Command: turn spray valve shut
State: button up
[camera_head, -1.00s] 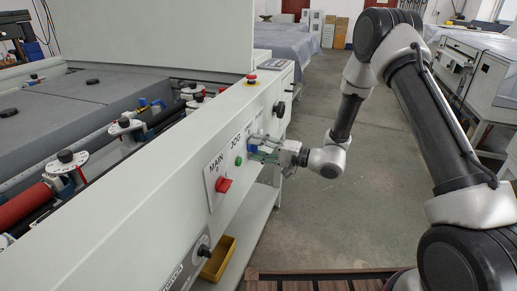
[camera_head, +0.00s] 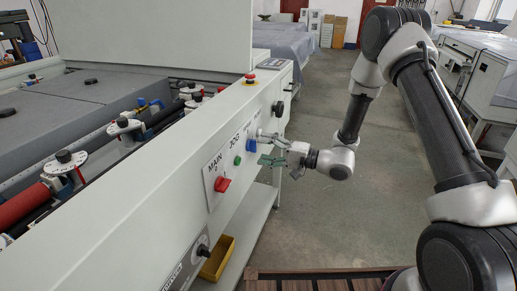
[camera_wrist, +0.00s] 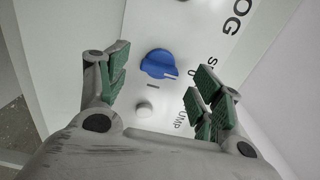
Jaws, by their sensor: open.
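A blue rotary knob (camera_head: 251,146) sits on the white front panel of the machine. In the wrist view the blue knob (camera_wrist: 158,65) shows between the two finger pads, with a pale pointer line on its right side. The lettering beside it is partly hidden by a finger, so I cannot read which control it is. My gripper (camera_head: 267,149) is open and empty, just off the panel to the right of the knob. In the wrist view my gripper's green pads (camera_wrist: 162,85) stand apart on either side of the knob, not touching it.
A small white button (camera_wrist: 144,109) is below the knob. A red emergency stop (camera_head: 250,78) is above. The floor aisle to the right is clear.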

jog(key=v, duration=0.9)
